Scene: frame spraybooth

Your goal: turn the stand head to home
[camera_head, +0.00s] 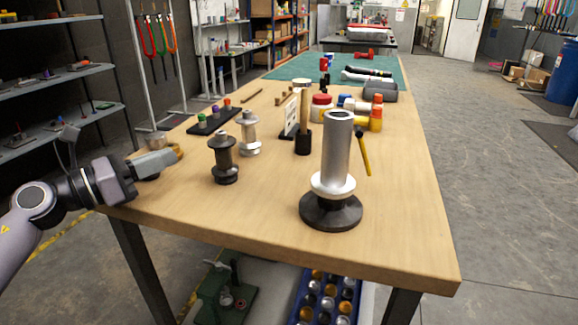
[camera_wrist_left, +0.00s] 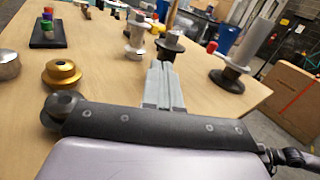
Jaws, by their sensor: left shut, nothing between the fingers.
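A tall silver tube (camera_head: 336,150) stands upright in a pale collar (camera_head: 333,186) on a round black base (camera_head: 330,211), near the front right of the table. It also shows in the left wrist view (camera_wrist_left: 259,45). A dark spool-shaped stand (camera_head: 223,160) and a silver one (camera_head: 249,134) stand to its left. No mark for home is readable, and I cannot tell which of these is the stand head. My left gripper (camera_head: 174,155) is shut and empty over the table's left edge, apart from all three stands. It also shows in the left wrist view (camera_wrist_left: 163,66). My right gripper is out of view.
A gold ring (camera_wrist_left: 62,73) lies close to my left gripper. A black tray (camera_head: 214,122) with coloured pieces is farther back. A wooden-handled tool, jars and a yellow-handled tool fill the middle. The wooden table's (camera_head: 400,240) front right corner is clear.

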